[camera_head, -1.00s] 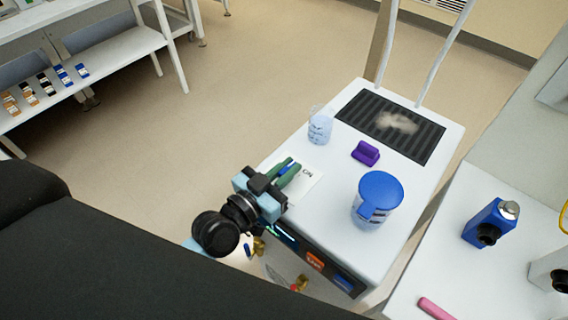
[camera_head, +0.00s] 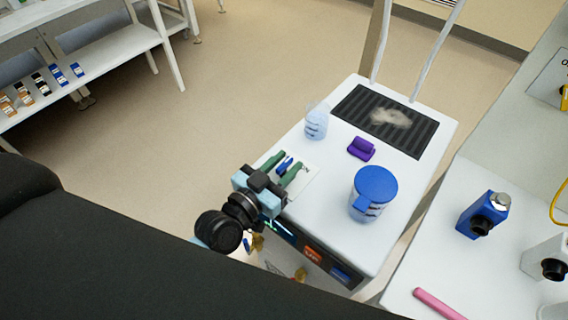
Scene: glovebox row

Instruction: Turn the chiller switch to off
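The chiller (camera_head: 400,187) is a white box with dark vent slats on top and a dark front panel. Near its left edge is a white label plate (camera_head: 310,171) with small print, partly covered by my gripper. A small blue switch handle (camera_head: 285,165) shows at this plate. My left gripper (camera_head: 282,166) is over the plate, its two green fingers apart, one on each side of the blue handle. A gap shows between the fingers and the handle. The switch's base is hidden, and I cannot tell its setting. My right gripper is not in view.
On the chiller stand a clear beaker (camera_head: 316,122), a purple block (camera_head: 361,148) and a blue-lidded container (camera_head: 373,192). A bench at right holds a blue device (camera_head: 484,214) and a pink stick (camera_head: 437,303). Open floor lies left of the chiller.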

